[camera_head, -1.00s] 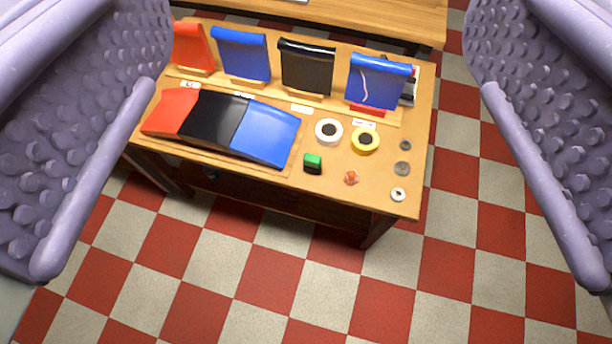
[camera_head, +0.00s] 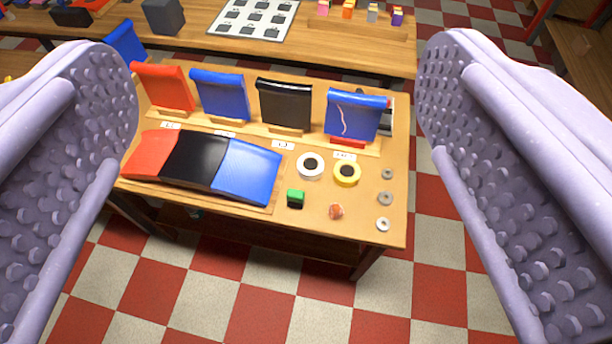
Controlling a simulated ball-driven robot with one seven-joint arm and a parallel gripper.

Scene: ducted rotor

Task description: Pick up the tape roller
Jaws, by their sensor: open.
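My gripper (camera_head: 278,115) is open and empty, its two lilac studded fingers framing the wooden table (camera_head: 310,240) from well above and in front. I cannot tell for sure which thing is the tape roller. A small green and black block (camera_head: 295,198) stands near the table's front edge. A white tape ring (camera_head: 311,166) and a yellow tape ring (camera_head: 347,173) lie behind it to the right. A grey and dark item (camera_head: 387,118) is partly hidden behind the rightmost blue panel (camera_head: 354,113). My gripper touches none of these.
Red, black and blue curved panels (camera_head: 203,162) lie on the left. More panels (camera_head: 285,104) stand upright along the back. An orange lump (camera_head: 336,211) and small grey rings (camera_head: 385,198) lie at the right. A second table (camera_head: 330,50) with a white chart (camera_head: 255,17) is behind.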

